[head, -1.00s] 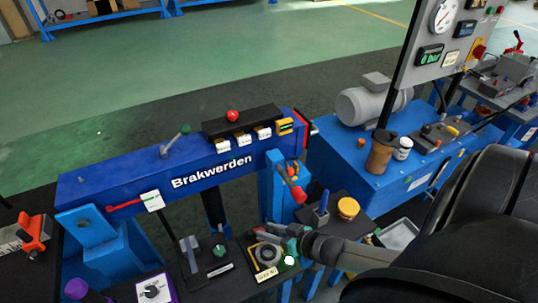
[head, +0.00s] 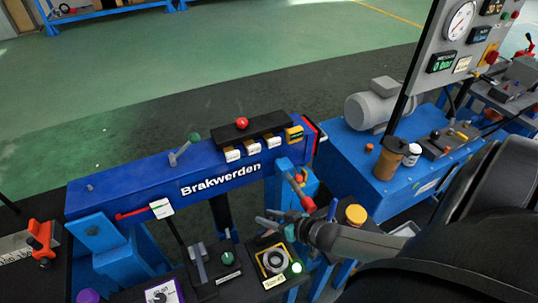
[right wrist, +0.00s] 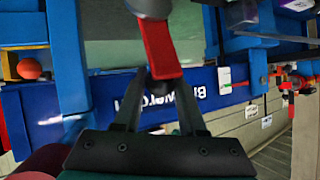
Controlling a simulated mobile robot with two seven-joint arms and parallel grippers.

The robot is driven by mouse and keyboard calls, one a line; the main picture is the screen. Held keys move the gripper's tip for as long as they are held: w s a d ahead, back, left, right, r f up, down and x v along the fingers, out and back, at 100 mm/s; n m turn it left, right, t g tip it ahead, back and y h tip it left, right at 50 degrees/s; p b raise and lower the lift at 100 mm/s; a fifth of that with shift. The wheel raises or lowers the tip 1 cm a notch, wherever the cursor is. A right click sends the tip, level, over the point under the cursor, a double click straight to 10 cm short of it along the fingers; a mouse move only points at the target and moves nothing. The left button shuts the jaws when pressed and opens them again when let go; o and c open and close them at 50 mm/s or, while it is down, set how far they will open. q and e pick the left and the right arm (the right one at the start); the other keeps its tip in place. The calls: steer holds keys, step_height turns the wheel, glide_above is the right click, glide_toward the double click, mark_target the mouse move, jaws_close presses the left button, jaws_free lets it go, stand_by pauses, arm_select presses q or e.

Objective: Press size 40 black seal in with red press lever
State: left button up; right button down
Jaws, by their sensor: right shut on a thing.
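The red press lever (head: 299,188) slants down from the blue press frame (head: 284,185) in the head view. In the right wrist view the lever (right wrist: 162,48) is a flat red bar with a grey round end at the top. My right gripper (right wrist: 154,76) is shut on the lever's lower end. It also shows in the head view (head: 285,219), above and behind the press station. A ring-shaped part (head: 273,260) sits in the station below the gripper. I cannot tell the black seal apart from its seat there. My left gripper is not in view.
A green lamp (head: 296,267) glows beside the ring. A yellow-capped jar (head: 355,215) stands right of my gripper. The blue Brakwerden beam (head: 150,190) crosses behind. A brown cup (head: 389,160) stands on the blue bench at right.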

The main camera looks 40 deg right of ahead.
steer(key=shift+d, duration=0.2)
steer(key=c, duration=0.5)
jaws_free()
steer(key=shift+s, duration=0.1)
steer(key=p+v, duration=0.4)
steer(key=v, duration=1.1)
steer(key=shift+r, duration=0.1)
steer(key=shift+c, duration=0.4)
